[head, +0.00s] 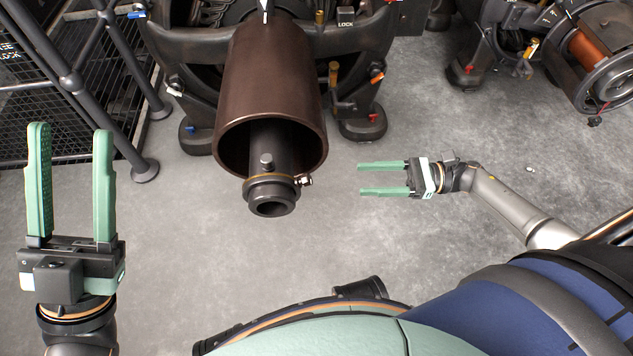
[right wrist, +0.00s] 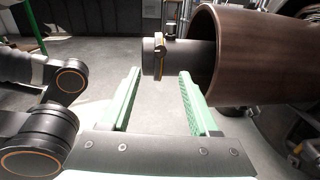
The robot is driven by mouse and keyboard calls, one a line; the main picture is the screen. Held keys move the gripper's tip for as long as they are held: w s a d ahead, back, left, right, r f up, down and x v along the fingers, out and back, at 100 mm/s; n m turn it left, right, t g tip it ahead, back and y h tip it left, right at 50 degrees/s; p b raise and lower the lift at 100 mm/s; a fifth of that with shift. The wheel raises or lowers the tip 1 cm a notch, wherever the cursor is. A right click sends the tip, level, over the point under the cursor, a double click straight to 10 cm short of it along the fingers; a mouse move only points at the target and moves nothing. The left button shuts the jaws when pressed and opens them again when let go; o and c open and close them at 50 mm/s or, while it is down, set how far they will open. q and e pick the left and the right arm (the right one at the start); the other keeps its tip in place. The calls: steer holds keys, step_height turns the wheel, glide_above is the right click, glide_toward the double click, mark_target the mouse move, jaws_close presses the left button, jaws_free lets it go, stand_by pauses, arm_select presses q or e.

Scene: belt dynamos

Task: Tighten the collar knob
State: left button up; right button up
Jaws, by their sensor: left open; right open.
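A dark collar with a thin brass-coloured ring (head: 271,187) sits around the shaft that comes out of a brown cylinder (head: 270,85). A short knob (head: 266,160) stands up on top of the shaft by the collar. A small bright screw-like knob (head: 305,181) sticks out of the collar's right side. In the right wrist view the collar (right wrist: 153,60) shows beyond the fingertips, with a knob (right wrist: 170,28) on top. My right gripper (head: 360,179) is open and empty, to the right of the collar, fingers pointing at it. My left gripper (head: 70,130) is open and empty at far left.
Dark machine frames with coloured levers stand behind and beside the cylinder. A black railing (head: 75,85) runs at the upper left. A copper-wound machine (head: 598,48) stands at the upper right. The grey floor (head: 190,260) is clear around the collar.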

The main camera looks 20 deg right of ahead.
mark_target(311, 179)
steer(key=x, duration=1.1)
steer(key=shift+w+a, duration=0.1)
steer(key=shift+a, duration=0.2)
jaws_close()
